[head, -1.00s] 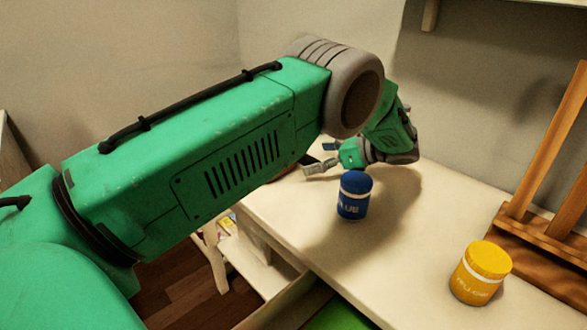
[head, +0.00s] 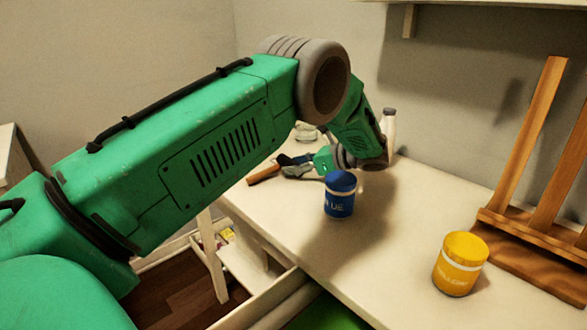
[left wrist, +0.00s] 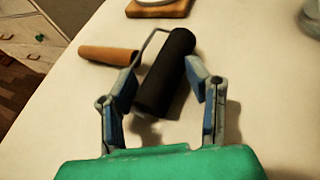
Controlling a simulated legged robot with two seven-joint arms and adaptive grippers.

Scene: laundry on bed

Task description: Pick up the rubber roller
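The rubber roller (left wrist: 168,75) lies on the white table, with a black cylinder, a thin metal frame and an orange-brown handle (left wrist: 108,55). In the head view only its handle (head: 263,175) shows clearly; the rest is largely hidden by my left gripper. My left gripper (left wrist: 162,80) is open, with one blue-padded finger on each side of the black cylinder. The fingers look close to it, but I cannot tell whether they touch. In the head view the left gripper (head: 300,167) is low over the table behind the blue jar. My right gripper is not in view.
The blue jar (head: 340,195) stands just in front of my left gripper. A yellow jar (head: 460,264) and a wooden easel (head: 535,150) are to the right. A white bottle (head: 388,130) stands behind the wrist. An open drawer (head: 262,318) is at the front.

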